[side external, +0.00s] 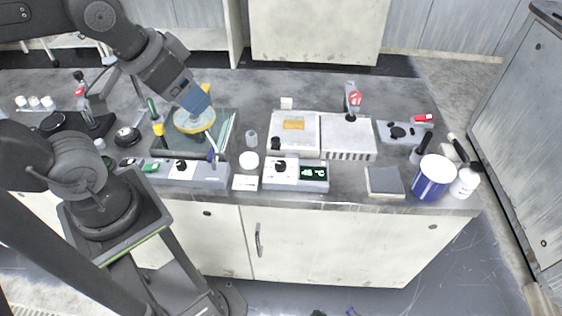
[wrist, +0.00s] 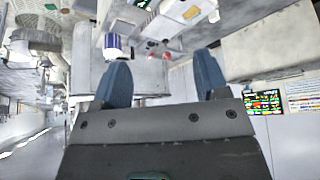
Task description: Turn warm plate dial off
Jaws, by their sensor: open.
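I cannot tell for sure which dial is the warm plate's, and the dial settings are too small to read. My gripper (side external: 199,103) is above the yellow-rimmed disc, left of both units and clear of both dials. In the wrist view its two blue fingers (wrist: 163,78) stand apart with nothing between them.
The yellow-rimmed disc (side external: 194,121) is on a dark platen, with a knobbed grey box (side external: 208,173) in front. A vented white unit (side external: 348,137), a blue-and-white tub (side external: 433,178) and a white bottle (side external: 464,183) stand to the right. The bench's front edge is close to the control boxes.

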